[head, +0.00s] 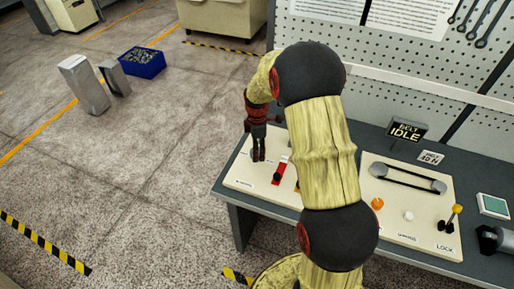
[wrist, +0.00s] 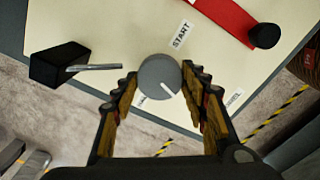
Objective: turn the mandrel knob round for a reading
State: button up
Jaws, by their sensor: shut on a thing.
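The mandrel knob (wrist: 158,72) is a round grey knob with a white pointer line, on a cream panel (wrist: 90,20). The line points to the lower right in the wrist view, away from the START label (wrist: 181,34). My gripper (wrist: 161,78) is shut on the knob, one finger on each side. In the head view my gripper (head: 258,157) points down at the left panel (head: 236,178), and the knob is hidden there. A black block (wrist: 58,64) with a thin metal rod (wrist: 95,68) stands left of the knob, the rod pointing towards it.
A red strip with a black knob (wrist: 264,36) lies right of the knob. A blue bin (head: 141,63) stands on the floor.

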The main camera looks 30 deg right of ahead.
jog(key=m+p, duration=0.1)
jog(key=m, duration=0.2)
jog(key=shift+r+m, duration=0.1)
jog(key=shift+m, duration=0.3)
jog(key=m+p, duration=0.2)
jog(key=m, duration=0.2)
jog(key=shift+m, duration=0.3)
jog(key=m+p, duration=0.1)
jog(key=m, duration=0.3)
jog(key=m+p, duration=0.1)
jog(key=m, duration=0.7)
jog(key=shift+m+p, duration=0.3)
jog(key=shift+p, duration=0.05)
jog(key=m, duration=0.3)
jog(key=shift+m, duration=0.3)
jog(key=m, duration=0.3)
jog(key=shift+m+p, duration=0.3)
jog(key=shift+p, duration=0.1)
jog(key=shift+m, duration=1.8)
